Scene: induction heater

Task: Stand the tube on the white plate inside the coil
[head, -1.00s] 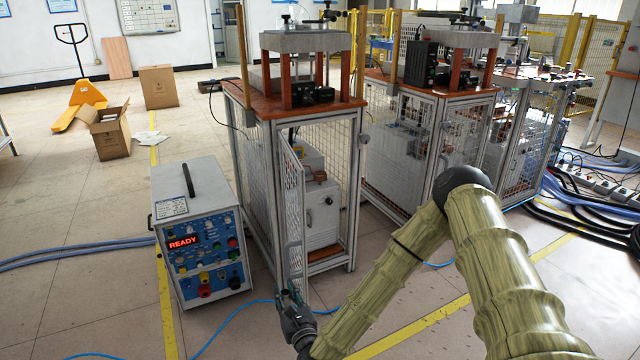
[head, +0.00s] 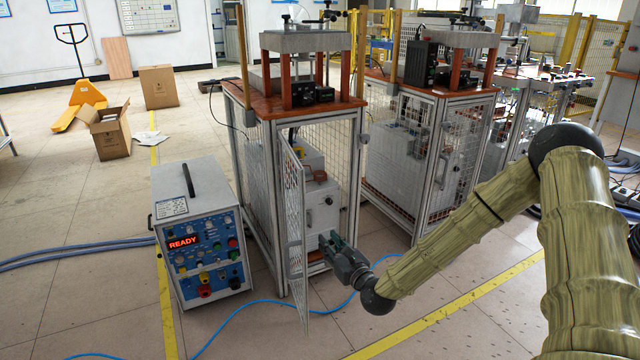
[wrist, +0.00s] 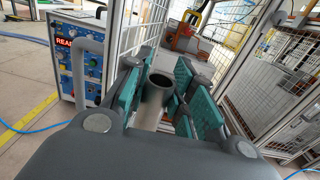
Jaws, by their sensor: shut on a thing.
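My gripper (head: 334,243) is low at the open front of the near cage, right of the mesh door (head: 292,220). In the wrist view its teal pads (wrist: 160,88) stand on either side of the tube (wrist: 152,108), a grey cylinder with a dark open end. The gripper is shut on the tube. The tube cannot be made out in the head view. A reddish-brown part (head: 319,176), perhaps the coil, sits on the grey box inside the cage. I cannot make out the white plate.
The door stands open toward me, and its grey handle (wrist: 90,62) is close left of my gripper. A control box (head: 200,235) reading READY stands left of the cage. A blue cable (head: 250,312) crosses the floor. More cages stand right.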

